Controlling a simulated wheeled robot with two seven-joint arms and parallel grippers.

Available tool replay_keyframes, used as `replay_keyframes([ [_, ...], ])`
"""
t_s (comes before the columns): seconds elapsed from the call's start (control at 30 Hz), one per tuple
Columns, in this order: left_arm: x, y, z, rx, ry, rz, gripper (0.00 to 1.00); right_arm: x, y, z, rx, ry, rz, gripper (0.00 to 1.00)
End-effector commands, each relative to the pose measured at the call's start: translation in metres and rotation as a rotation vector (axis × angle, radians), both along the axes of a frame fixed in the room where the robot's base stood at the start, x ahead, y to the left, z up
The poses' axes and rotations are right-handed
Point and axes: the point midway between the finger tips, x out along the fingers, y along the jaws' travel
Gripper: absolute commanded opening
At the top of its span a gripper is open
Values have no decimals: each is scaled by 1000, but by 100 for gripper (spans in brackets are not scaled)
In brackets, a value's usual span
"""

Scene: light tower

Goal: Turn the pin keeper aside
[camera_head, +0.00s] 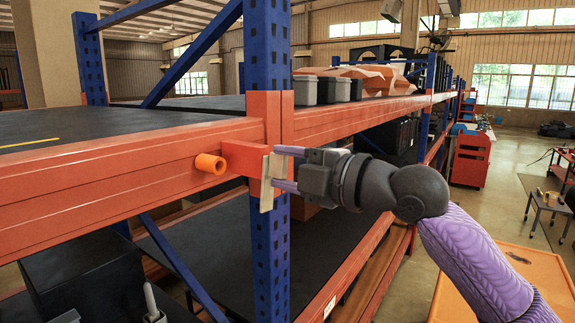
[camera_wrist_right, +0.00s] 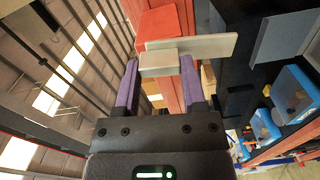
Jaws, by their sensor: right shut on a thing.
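The pin keeper, a beige flat bar with a small block on it, stands about upright at the rack's corner post in the head view (camera_head: 266,190). In the right wrist view the bar (camera_wrist_right: 210,46) runs across the picture with its block between my fingertips. My right gripper (camera_head: 280,168) has its two purple fingers on either side of that block and is shut on it; the fingers also show in the wrist view (camera_wrist_right: 159,68). An orange round pin (camera_head: 209,163) sticks out of the beam left of the keeper. My left gripper is not in view.
The orange beam (camera_head: 120,185) meets the blue upright post (camera_head: 270,240) beside the keeper. Grey and dark bins (camera_head: 305,91) stand on the shelf behind. Dark boxes (camera_head: 85,275) sit on the lower level. The floor to the right has some open room.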

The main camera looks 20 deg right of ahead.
Motion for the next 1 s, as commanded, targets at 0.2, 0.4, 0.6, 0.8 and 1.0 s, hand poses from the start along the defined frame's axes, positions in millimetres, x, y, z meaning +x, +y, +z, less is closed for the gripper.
replay_keyframes([
  [0.2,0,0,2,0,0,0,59,0,0,0,-74,-57,1,0],
  [0.4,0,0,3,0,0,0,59,0,1,-1,-107,-82,2,0],
  [0.6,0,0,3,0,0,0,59,0,1,-2,-118,-88,2,0],
  [0.8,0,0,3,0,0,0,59,0,1,-2,-119,-88,2,0],
  [1.0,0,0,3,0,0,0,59,0,1,-2,-118,-87,1,76],
])
